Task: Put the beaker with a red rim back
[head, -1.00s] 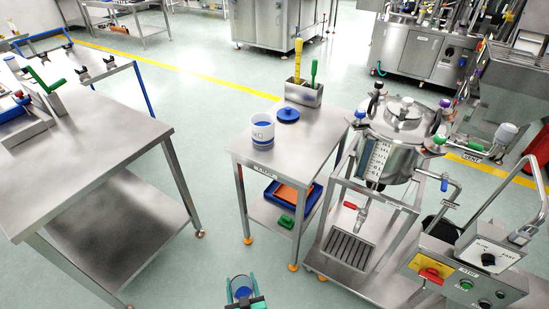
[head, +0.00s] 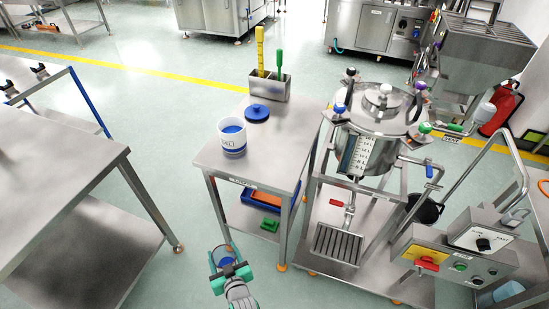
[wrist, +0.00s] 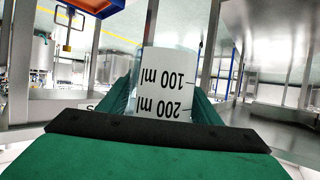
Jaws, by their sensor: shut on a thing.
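My gripper (head: 229,268) is at the bottom of the head view, in front of the small steel table. It is shut on a clear beaker (head: 222,254) that looks blue inside from above. In the wrist view the beaker (wrist: 165,85) sits between the green fingers, its white scale reading 100 ml and 200 ml upside down. I cannot make out a red rim on it. No other beaker with a red rim is clear in view.
The small table (head: 275,155) carries a white tub (head: 232,138), a blue lid (head: 257,112) and a tool holder (head: 266,90). A steel vessel (head: 378,118) on a frame stands to its right. A larger table (head: 60,155) is at left. Floor between the tables is clear.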

